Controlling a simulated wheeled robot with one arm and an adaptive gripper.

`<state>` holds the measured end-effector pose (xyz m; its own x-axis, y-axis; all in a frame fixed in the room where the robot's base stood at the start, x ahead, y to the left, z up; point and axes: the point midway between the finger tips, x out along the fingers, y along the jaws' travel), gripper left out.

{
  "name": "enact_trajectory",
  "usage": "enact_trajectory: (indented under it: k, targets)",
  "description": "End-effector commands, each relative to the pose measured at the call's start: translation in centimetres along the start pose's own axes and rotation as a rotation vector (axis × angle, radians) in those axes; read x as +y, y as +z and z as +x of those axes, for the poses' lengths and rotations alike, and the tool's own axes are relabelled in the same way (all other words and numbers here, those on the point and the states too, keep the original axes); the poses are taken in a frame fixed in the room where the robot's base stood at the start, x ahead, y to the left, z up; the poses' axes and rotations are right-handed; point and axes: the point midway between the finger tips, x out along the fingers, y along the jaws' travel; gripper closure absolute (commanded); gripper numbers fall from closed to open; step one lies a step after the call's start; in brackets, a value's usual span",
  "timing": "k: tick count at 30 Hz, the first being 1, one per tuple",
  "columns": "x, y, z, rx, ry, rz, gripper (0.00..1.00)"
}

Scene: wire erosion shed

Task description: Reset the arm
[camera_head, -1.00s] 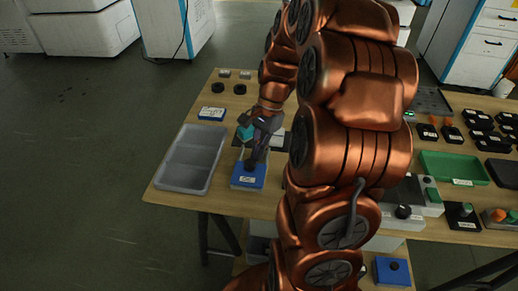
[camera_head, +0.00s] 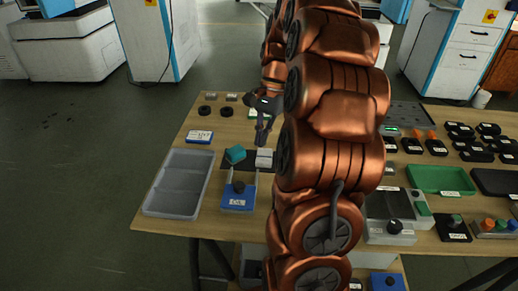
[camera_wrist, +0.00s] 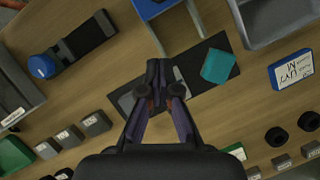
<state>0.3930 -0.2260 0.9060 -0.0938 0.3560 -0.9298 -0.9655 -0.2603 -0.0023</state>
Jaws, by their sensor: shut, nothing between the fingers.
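My gripper (camera_head: 263,128) is shut and empty, held above the wooden table (camera_head: 205,232). It also shows in the wrist view (camera_wrist: 158,68), with its fingertips together over a dark mat (camera_wrist: 210,88). A teal block (camera_head: 235,154) lies on the mat, and it shows right of the fingertips in the wrist view (camera_wrist: 217,66). A blue fixture with a dark knob (camera_head: 238,200) stands in front of the mat. My copper arm hides part of the table's middle.
A grey divided tray (camera_head: 148,208) sits at the table's left edge. A blue labelled box (camera_head: 199,136) and black rings (camera_head: 204,111) lie behind it. On the right are a green tray (camera_head: 442,179) and several black parts. White machines stand behind the table.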

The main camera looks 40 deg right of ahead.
Motion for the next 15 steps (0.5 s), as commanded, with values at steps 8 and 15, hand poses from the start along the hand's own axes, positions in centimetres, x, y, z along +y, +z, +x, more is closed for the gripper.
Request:
enact_trajectory:
  k: [8, 15]
  targets:
    - [0.0, -0.1, -1.7, 0.003, -0.002, 0.001, 1.00]
    - [0.0, -0.1, -1.8, 0.002, -0.001, 0.001, 1.00]
